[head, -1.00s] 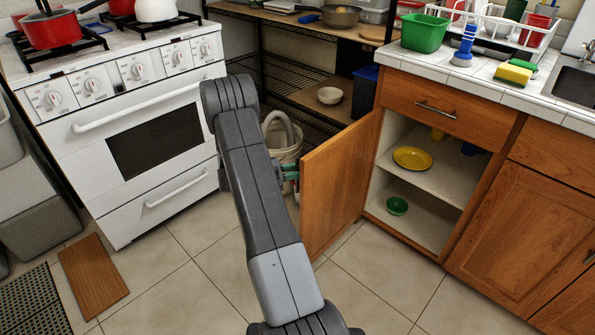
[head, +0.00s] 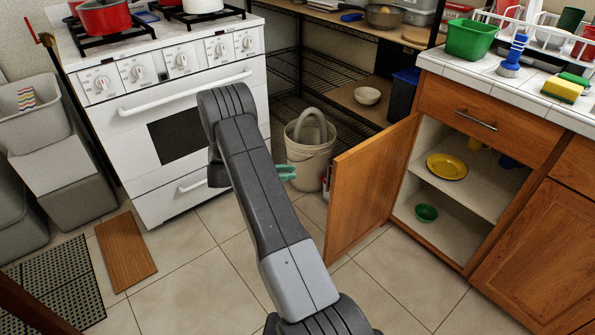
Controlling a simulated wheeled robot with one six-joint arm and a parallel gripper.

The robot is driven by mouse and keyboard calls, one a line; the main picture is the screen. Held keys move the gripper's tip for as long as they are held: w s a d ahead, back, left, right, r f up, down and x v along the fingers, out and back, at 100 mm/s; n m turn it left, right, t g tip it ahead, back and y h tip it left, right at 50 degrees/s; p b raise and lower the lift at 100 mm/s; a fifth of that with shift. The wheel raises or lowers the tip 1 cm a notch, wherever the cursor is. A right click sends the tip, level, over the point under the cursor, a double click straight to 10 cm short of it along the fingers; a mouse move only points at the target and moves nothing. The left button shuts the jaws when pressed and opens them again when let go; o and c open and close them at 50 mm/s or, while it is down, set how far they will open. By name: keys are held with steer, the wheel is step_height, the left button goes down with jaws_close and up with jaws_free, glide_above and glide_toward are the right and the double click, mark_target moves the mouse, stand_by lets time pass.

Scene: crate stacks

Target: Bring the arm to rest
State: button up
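My arm rises from the bottom middle of the head view, bent at its elbow in front of the white stove. My gripper (head: 287,173) shows only as two teal fingertips poking out to the right from behind my forearm. A small gap shows between the tips, with nothing seen in it. The rest of the gripper is hidden by my arm. The tips appear in front of the beige bucket (head: 309,160), left of the open cabinet door (head: 366,185). I cannot tell whether they touch anything.
The stove (head: 150,110) stands at the left, grey bins (head: 60,165) beside it. An open cabinet (head: 445,215) holds a yellow plate (head: 446,166) and a green bowl (head: 426,213). A wooden board (head: 126,252) and a dark mat (head: 65,285) lie on the tiled floor.

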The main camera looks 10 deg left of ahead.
mark_target(329, 170)
stand_by(0.3)
steer(key=b+x, duration=0.1)
steer(key=x, duration=1.2)
steer(key=shift+d+f+b, duration=0.1)
steer(key=shift+d+b, duration=0.05)
steer(key=shift+b, duration=0.25)
steer(key=shift+d, duration=0.15)
steer(key=shift+s+d, duration=0.1)
steer(key=shift+s, duration=0.05)
